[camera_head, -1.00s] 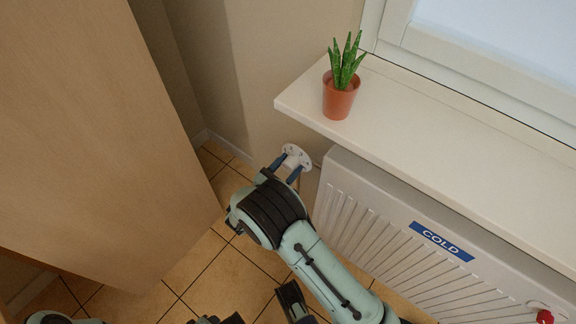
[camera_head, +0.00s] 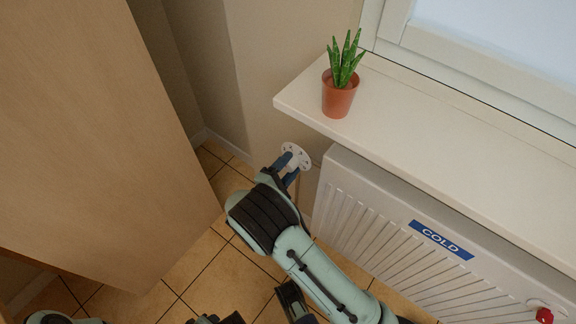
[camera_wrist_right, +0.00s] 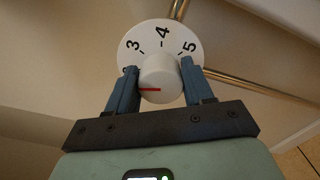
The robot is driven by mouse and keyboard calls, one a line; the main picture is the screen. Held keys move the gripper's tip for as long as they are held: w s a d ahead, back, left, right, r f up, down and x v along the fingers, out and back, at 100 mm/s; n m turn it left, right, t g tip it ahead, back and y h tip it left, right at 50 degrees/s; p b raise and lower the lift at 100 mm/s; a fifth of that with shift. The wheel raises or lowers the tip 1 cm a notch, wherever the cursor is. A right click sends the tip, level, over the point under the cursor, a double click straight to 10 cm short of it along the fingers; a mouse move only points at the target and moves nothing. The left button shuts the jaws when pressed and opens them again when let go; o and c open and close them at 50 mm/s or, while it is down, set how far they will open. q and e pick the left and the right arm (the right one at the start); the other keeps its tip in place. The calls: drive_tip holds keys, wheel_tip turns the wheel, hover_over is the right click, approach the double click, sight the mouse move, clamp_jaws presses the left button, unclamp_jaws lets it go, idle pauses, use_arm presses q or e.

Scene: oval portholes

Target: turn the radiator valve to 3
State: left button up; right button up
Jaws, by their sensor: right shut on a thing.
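The radiator valve is a white dial (camera_wrist_right: 135,38) with black numbers and a round white knob (camera_wrist_right: 160,78). In the right wrist view the numbers 3, 4 and 5 show; the rest of the dial is hidden. A red line on the knob points left, below the 3. My right gripper (camera_wrist_right: 160,85) is shut on the knob, one blue finger on each side. In the head view the dial (camera_head: 297,155) is beside the radiator's left end, with my right gripper (camera_head: 288,172) at it. My left gripper cannot be made out clearly at the bottom edge.
The white radiator (camera_head: 345,215) bears a blue COLD label (camera_head: 441,240) and a red knob (camera_head: 544,315) at lower right. A potted plant (camera_head: 339,97) stands on the window sill (camera_head: 420,140) above. A wooden panel (camera_head: 90,130) fills the left. Copper-coloured pipes (camera_wrist_right: 260,88) run behind the dial.

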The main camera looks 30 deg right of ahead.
drive_tip(key=m, duration=0.4)
drive_tip(key=shift+f+m+b, duration=0.15)
drive_tip(key=shift+m+b, duration=0.15)
drive_tip(key=shift+b, duration=0.05)
use_arm(q)
drive_tip(key=shift+w+a+f+t+b, duration=0.2)
drive_tip(key=shift+w+a+f, duration=0.15)
drive_tip(key=shift+w, duration=0.2)
drive_tip(key=shift+w+a+f+t+b, duration=0.15)
drive_tip(key=shift+w+a+f, duration=0.1)
drive_tip(key=shift+w+f, duration=0.25)
use_arm(e)
drive_tip(key=shift+m, duration=1.8)
use_arm(q)
drive_tip(key=shift+w, duration=0.1)
drive_tip(key=shift+r, duration=0.1)
use_arm(e)
drive_tip(key=o, duration=1)
use_arm(q)
drive_tip(key=shift+s+d+r+p, duration=0.3)
drive_tip(key=shift+s+r+p, duration=0.05)
drive_tip(key=shift+s, duration=0.25)
drive_tip(key=shift+s+d+r+p, duration=0.3)
drive_tip(key=shift+s+r+p, duration=0.05)
drive_tip(key=shift+s, duration=0.2)
use_arm(e)
drive_tip(key=v, duration=1.3)
drive_tip(key=shift+a, duration=0.2)
